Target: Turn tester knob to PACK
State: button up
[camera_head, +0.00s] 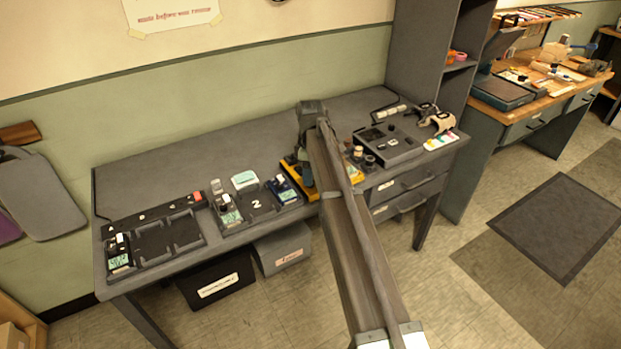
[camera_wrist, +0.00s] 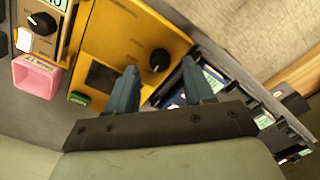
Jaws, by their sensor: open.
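The yellow tester (camera_wrist: 125,35) fills the upper middle of the wrist view. It has a round black knob (camera_wrist: 159,58) with a pale pointer mark, a dark window (camera_wrist: 103,76) and a green piece (camera_wrist: 79,99) at its edge. Its lettering is too blurred to read, so I cannot tell the knob's setting. My gripper (camera_wrist: 160,67) is open, with its two blue-grey fingertips on either side of the knob in the picture. I cannot tell whether they touch it. In the head view the tester (camera_head: 290,171) is on the bench, mostly hidden by my arm.
Another knobbed unit (camera_wrist: 45,20) and a pink holder (camera_wrist: 38,75) stand left of the tester in the wrist view. In the head view, black trays (camera_head: 153,243) with small devices lie to the left. A dark console (camera_head: 392,144) stands to the right.

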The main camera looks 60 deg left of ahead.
jog(key=shift+f, duration=1.25)
jog(key=shift+c, duration=0.4)
grip_shut()
